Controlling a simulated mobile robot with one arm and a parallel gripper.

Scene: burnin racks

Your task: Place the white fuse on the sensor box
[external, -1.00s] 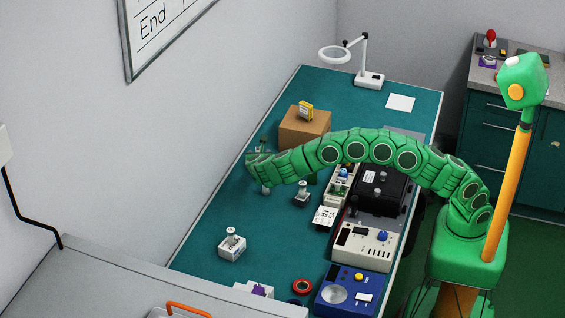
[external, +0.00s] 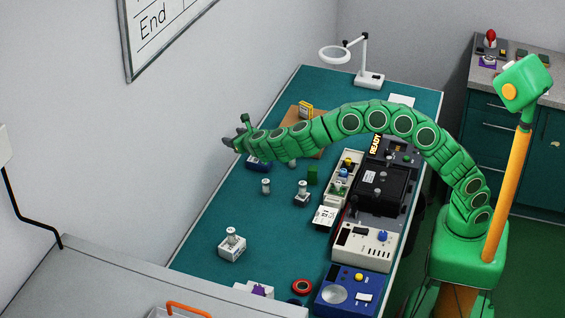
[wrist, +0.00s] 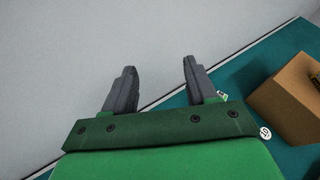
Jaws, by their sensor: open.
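Several small white cylinders like fuses stand on the teal bench in the external view. One white cylinder (external: 266,186) stands alone, one (external: 302,187) is on a dark base, and one (external: 231,234) is upright on a white box (external: 232,250). Another is partly hidden below my arm. I cannot tell which is the task's white fuse, nor surely which box is the sensor box. A dark blue box (external: 258,164) is partly hidden under my gripper (external: 234,144). My gripper is raised near the wall. In the wrist view its jaws (wrist: 158,68) are open and empty, facing the wall.
A cardboard box (wrist: 292,98) with a yellow device (external: 306,108) on top stands behind my arm. Black, white and blue instruments (external: 347,290) line the bench's right side. The wall is close ahead of my gripper.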

